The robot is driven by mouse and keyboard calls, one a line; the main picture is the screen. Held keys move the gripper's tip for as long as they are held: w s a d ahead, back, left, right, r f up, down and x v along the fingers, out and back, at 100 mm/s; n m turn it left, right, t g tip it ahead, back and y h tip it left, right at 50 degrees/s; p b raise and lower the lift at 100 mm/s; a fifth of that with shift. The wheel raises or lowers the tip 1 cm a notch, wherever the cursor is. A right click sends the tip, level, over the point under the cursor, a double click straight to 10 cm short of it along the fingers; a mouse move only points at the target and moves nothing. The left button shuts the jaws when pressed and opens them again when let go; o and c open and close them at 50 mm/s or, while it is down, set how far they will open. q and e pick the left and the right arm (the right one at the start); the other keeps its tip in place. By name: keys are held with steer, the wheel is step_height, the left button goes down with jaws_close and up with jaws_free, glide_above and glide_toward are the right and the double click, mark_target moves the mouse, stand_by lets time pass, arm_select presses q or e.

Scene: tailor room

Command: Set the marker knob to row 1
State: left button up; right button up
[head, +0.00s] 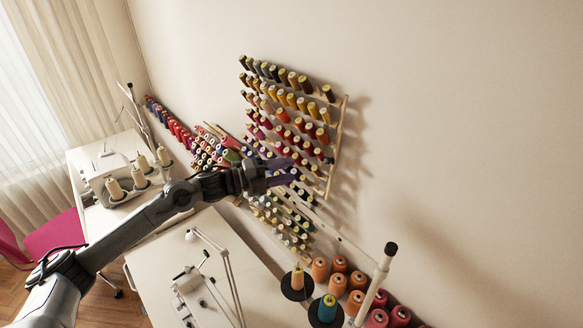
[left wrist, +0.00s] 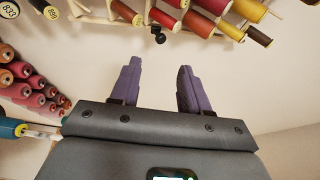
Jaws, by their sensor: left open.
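A small black knob (left wrist: 158,36), which looks like the marker knob, shows in the left wrist view at the lower edge of the thread rack. The wooden rack (head: 343,125) hangs on the wall with rows of coloured spools. My left gripper (head: 284,171) reaches up in front of the rack's lower part. Its purple fingers (left wrist: 160,70) are open and empty in the left wrist view. The knob appears beyond the fingertips, roughly in line with the gap between them. I cannot make out the knob clearly in the head view. My right gripper is not in view.
More spools crowd the wall left of and below the rack. A white table (head: 150,262) with a lamp (head: 228,268) stands below my arm. Large cones (head: 337,284) and a black-tipped white post (head: 385,262) stand at lower right. The wall at right is bare.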

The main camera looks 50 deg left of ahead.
mark_target(326, 160)
arm_select(q)
steer(key=w+d+r+g, duration=0.5)
steer(key=w+d+g, duration=0.1)
steer(key=d, duration=0.5)
steer(key=s+a+r+n+g+y, duration=0.25)
steer(key=a+r+y, duration=0.2)
steer(key=a, duration=0.35)
steer(key=shift+t+y, duration=0.45)
steer(key=p+x, duration=0.1)
steer(key=x, duration=0.9)
steer(key=shift+s+f, duration=0.15)
jaws_close()
